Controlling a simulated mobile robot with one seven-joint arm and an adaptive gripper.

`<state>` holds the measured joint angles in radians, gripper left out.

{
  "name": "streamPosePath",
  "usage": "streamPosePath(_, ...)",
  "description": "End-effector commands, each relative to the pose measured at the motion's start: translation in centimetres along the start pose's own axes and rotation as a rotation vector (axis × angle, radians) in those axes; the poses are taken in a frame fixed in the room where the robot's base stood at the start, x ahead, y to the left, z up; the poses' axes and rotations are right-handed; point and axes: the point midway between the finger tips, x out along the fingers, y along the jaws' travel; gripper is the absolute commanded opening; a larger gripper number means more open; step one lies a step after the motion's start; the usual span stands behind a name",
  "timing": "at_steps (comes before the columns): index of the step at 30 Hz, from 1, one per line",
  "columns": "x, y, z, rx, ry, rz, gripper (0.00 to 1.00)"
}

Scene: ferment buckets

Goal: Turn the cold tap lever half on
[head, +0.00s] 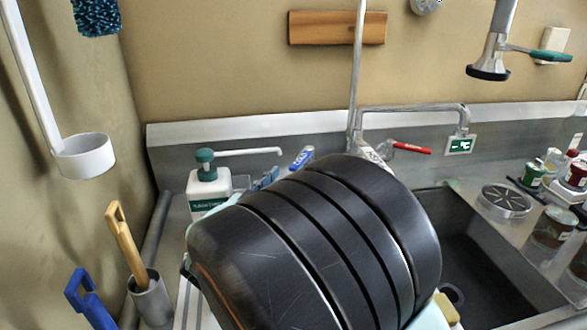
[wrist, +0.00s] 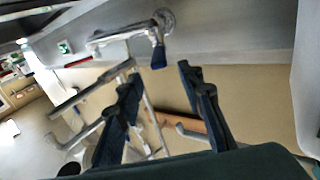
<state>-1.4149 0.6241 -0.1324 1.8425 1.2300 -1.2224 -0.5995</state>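The tap (head: 365,140) rises at the back of the sink, with a tall pipe and a bent spout. Its red lever (head: 411,147) points right. A blue piece (head: 302,157) shows left of the tap; I cannot tell if it is the cold lever. In the wrist view, a blue lever (wrist: 158,55) hangs from a round chrome wall fitting (wrist: 164,18), and the red lever (wrist: 78,62) is further left. My gripper (wrist: 160,76) is open and empty, its dark fingers apart. The blue lever appears beyond the fingertips, not between them.
The sink basin (head: 480,260) is right. A sprayer (head: 490,55) hangs above; jars (head: 553,226) stand far right.

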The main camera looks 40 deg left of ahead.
Motion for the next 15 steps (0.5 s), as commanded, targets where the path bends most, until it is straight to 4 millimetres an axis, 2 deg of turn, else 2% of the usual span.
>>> streamPosePath(3, -2.0, 0.0, 0.0, 0.000, 0.000, -0.001, 0.35)
streamPosePath(6, -3.1, -0.1, 0.0, 0.000, -0.001, -0.001, 0.35)
streamPosePath(15, -3.8, 0.0, 0.0, 0.000, 0.000, 0.001, 0.35)
